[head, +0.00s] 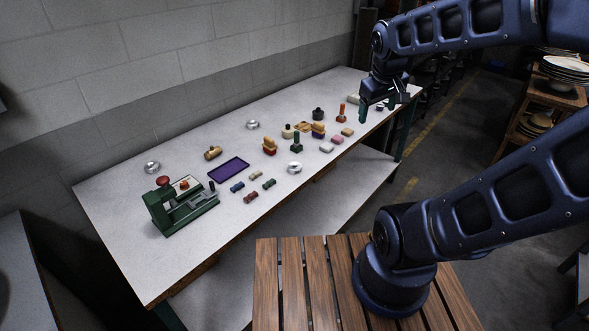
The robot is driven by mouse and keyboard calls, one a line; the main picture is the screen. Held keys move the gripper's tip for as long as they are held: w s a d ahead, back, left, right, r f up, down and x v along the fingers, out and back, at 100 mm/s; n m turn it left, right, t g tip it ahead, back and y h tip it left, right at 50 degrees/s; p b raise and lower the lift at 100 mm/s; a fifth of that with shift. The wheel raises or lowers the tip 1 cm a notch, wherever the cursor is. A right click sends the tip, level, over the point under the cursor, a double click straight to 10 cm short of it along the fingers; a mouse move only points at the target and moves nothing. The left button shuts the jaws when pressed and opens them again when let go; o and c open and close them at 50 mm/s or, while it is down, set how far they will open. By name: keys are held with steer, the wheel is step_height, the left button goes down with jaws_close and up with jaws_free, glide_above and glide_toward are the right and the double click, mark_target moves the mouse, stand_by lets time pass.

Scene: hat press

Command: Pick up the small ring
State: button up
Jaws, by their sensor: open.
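Three round silver pieces lie on the grey table: one at the far left (152,167), one near the wall (253,125), and one near the front edge (294,167). They are too small in view to tell which, if any, is the small ring. My gripper (377,110) is over the right end of the table, fingers pointing down. It is open and appears empty. It is well to the right of all three silver pieces.
A green press (180,211) stands at the left front of the table (115,205). A purple tray (229,169) lies beside it. Several small colored blocks, brushes and bottles are scattered mid-table. A red-topped stamp (341,112) stands left of my gripper.

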steer(key=w+a+f+n+h, duration=0.1)
steer(key=w+a+f+n, duration=0.3)
steer(key=w+n, duration=0.25)
steer(key=n, duration=1.8)
glide_toward(294, 166)
steer(key=shift+h, duration=0.3)
steer(key=shift+a+x, duration=0.2)
steer(key=shift+x, duration=4.2)
steer(key=shift+c, duration=0.3)
steer(key=c, duration=1.1)
